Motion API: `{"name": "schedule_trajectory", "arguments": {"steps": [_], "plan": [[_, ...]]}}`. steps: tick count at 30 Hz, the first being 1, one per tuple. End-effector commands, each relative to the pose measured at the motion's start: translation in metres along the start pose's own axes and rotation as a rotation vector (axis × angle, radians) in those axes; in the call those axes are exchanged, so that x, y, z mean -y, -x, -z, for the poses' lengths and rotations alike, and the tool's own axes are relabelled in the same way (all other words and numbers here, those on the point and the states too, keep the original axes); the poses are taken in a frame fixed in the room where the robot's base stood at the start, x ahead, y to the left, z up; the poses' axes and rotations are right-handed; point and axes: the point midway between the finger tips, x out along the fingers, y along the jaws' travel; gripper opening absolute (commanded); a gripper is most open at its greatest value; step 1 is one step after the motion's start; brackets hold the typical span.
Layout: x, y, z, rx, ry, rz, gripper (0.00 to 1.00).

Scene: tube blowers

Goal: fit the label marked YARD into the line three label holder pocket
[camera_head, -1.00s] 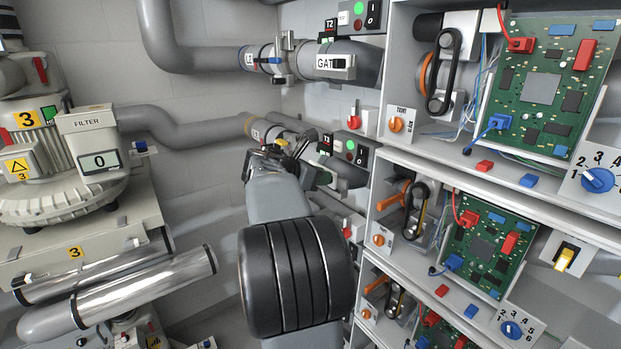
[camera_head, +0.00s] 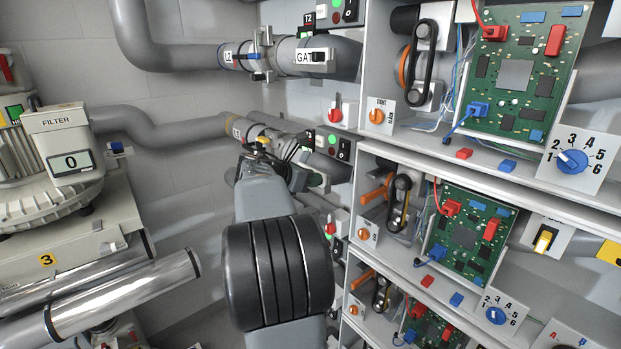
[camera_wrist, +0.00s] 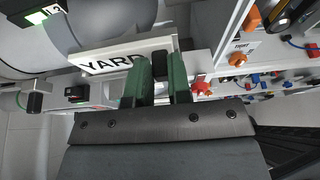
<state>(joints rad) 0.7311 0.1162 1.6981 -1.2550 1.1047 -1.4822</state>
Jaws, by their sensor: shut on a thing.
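My gripper (camera_wrist: 162,78), with green fingers, is shut on the white label marked YARD (camera_wrist: 108,64) in the wrist view. The fingers cover the label's right end. The label lies close in front of a large grey pipe (camera_wrist: 115,25). In the head view my gripper (camera_head: 262,146) is at the line three pipe (camera_head: 262,130), below the line two pipe. My arm and gripper hide much of this area, and the label cannot be made out there. I cannot pick out the line three holder pocket, nor tell whether the label touches it.
The line two pipe (camera_head: 288,52) above carries a label starting GAT (camera_head: 312,57). Shelves with circuit boards (camera_head: 515,75) and orange knobs (camera_head: 377,116) stand close on the right. A filter unit (camera_head: 62,140) and shiny tubes (camera_head: 125,298) are on the left.

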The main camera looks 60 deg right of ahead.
Motion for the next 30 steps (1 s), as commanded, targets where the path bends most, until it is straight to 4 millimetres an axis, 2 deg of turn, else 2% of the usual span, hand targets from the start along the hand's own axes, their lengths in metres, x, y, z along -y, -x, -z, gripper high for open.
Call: {"name": "schedule_trajectory", "arguments": {"steps": [27, 28, 30], "plan": [[0.0, -0.0025, 0.0062, 0.0, 0.0, 0.0, 0.0], [0.0001, -0.0024, 0.006, -0.001, 0.0, 0.0, 0.2], [0.0, -0.0024, 0.006, -0.001, 0.0, 0.0, 0.27]]}}
